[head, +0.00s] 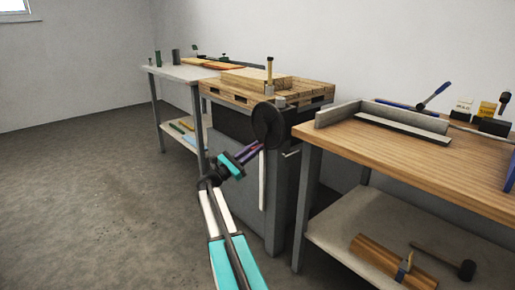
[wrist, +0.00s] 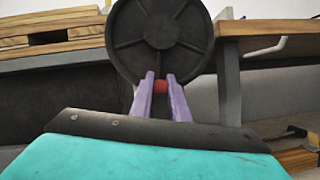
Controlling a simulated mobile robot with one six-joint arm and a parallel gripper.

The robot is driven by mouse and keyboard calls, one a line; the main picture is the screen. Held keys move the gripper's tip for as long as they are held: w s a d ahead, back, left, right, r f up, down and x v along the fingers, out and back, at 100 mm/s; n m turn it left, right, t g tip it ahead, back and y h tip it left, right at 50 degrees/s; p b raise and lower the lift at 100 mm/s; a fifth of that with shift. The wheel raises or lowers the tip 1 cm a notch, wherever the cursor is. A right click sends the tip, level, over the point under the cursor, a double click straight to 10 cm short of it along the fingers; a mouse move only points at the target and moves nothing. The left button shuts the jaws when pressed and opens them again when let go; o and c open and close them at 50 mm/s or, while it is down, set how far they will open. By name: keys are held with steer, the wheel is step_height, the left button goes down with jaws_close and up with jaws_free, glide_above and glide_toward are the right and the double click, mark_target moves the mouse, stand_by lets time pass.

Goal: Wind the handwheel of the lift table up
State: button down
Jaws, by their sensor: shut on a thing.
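The handwheel (head: 268,124) is a dark spoked disc on the front of the lift table (head: 287,205), below its top. In the wrist view the handwheel (wrist: 160,32) fills the upper middle. My gripper (wrist: 161,82), with purple fingers, is at the wheel's lower rim. Its fingers are shut on a red knob (wrist: 161,86), which shows between them. In the head view my gripper (head: 254,150) reaches the wheel from the lower left. The knob is hidden there. A wooden pallet (head: 258,92) with boards and a small upright object lies on the lift table.
A wooden workbench (head: 450,160) stands close on the right, with a grey fence, tools and small boxes on it. Its lower shelf (head: 345,240) holds a wood block and a mallet. A grey-topped bench (head: 180,73) stands behind left. The floor at left is clear.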

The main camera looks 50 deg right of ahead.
steer(key=shift+w+d+r, duration=0.1)
steer(key=shift+w, duration=0.05)
stand_by(0.3)
steer(key=c, duration=1.7)
jaws_free()
steer(key=shift+a, duration=0.2)
steer(key=p+v, duration=0.4)
steer(key=v, duration=0.9)
steer(key=shift+a+f, duration=0.2)
steer(key=shift+a, duration=0.05)
steer(key=shift+r, duration=0.15)
